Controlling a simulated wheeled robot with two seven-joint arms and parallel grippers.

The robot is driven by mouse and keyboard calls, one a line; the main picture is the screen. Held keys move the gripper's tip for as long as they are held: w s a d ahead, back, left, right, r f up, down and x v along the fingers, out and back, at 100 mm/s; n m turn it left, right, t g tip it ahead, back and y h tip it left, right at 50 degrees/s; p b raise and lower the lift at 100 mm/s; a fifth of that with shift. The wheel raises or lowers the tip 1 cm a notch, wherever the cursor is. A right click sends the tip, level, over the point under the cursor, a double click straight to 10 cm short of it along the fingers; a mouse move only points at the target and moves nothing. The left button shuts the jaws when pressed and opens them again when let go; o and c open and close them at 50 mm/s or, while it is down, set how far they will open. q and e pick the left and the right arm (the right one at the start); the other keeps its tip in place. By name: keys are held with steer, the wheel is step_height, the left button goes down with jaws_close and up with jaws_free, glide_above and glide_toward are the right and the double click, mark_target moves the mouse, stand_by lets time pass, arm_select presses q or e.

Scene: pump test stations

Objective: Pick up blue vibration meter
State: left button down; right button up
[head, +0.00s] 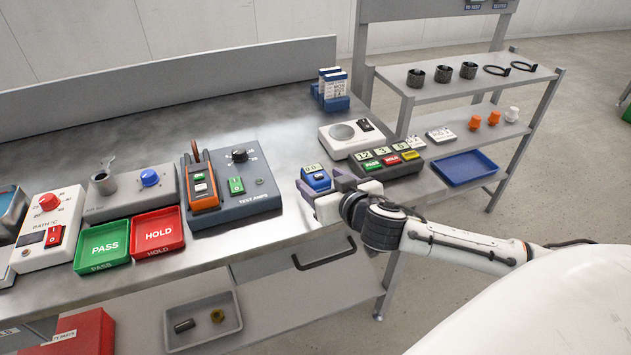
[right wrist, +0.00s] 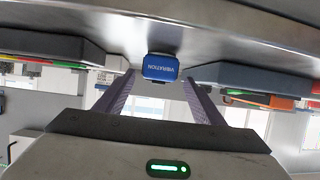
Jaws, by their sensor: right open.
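The blue vibration meter (head: 317,180) sits on the steel bench near its front edge, with a small pale display on its top. In the right wrist view the meter (right wrist: 161,67) shows its blue face with the word VIBRATION, ahead of and between the fingers. I cannot tell whether the tips touch the meter. My left gripper is not in view.
The grey test amps unit (head: 232,185) with an orange handheld meter (head: 201,185) stands left of the blue meter. A dark button box (head: 388,162) and a white device (head: 351,137) stand to the right. Green PASS (head: 103,244) and red HOLD (head: 157,233) trays lie further left.

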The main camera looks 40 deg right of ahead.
mark_target(320, 178)
steer(key=x, duration=0.4)
steer(key=shift+w+d, duration=0.1)
steer(key=shift+w, duration=0.1)
steer(key=shift+c, duration=0.5)
steer(key=c, duration=1.4)
